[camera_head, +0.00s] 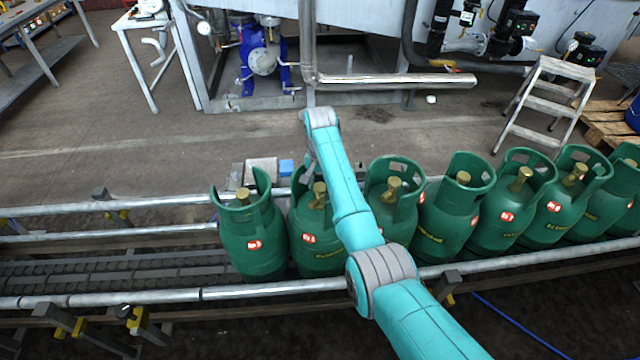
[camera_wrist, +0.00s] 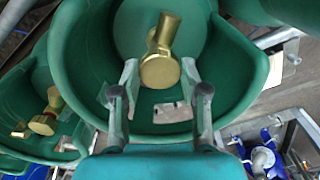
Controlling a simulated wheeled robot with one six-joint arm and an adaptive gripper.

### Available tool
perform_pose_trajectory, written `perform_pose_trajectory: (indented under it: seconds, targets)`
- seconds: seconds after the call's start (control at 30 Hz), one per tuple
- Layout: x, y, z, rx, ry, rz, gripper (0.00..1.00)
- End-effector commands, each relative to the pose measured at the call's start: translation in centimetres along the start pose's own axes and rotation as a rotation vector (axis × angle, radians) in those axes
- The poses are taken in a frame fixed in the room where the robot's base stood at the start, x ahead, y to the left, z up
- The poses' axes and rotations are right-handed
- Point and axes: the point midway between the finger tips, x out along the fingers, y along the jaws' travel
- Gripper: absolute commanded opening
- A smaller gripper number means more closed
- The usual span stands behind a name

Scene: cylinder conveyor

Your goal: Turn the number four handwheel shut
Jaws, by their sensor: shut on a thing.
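Several green gas cylinders stand in a row on the conveyor, each with a brass valve inside its collar. My arm reaches over the second cylinder from the left (camera_head: 315,245), and my gripper (camera_wrist: 160,78) points down into its collar. In the wrist view the two fingers are on either side of the brass handwheel (camera_wrist: 160,71), shut on it. That valve also shows in the head view (camera_head: 320,189). The exact finger contact is hard to see. The numbers on the red and white tags are too small to read, so I cannot tell which is number four.
The leftmost cylinder (camera_head: 252,240) and the third cylinder (camera_head: 392,205) stand close on either side. Metal rails (camera_head: 150,297) run along the conveyor, which is empty at left. A step ladder (camera_head: 545,105) and a blue pump (camera_head: 262,60) stand behind.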

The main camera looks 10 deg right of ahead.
Motion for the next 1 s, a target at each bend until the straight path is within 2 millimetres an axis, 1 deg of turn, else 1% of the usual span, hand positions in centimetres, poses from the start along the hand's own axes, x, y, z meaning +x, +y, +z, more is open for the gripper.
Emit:
perform_pose_trajectory:
  seconds: [0.3, 0.73, 0.77, 0.8, 0.83, 1.0]
  targets:
    - [0.03, 0.01, -0.01, 0.076, 0.0, 0.0, 0.09]
    - [0.03, 0.01, 0.0, 0.083, 0.0, 0.0, 0.09]
    - [0.03, 0.01, 0.0, 0.083, 0.0, 0.0, 0.52]
    - [0.02, 0.01, 0.0, 0.082, 0.0, 0.0, 0.62]
    - [0.02, 0.01, 0.0, 0.082, 0.0, 0.0, 0.69]
    - [0.02, 0.01, 0.0, 0.082, 0.0, 0.0, 0.69]
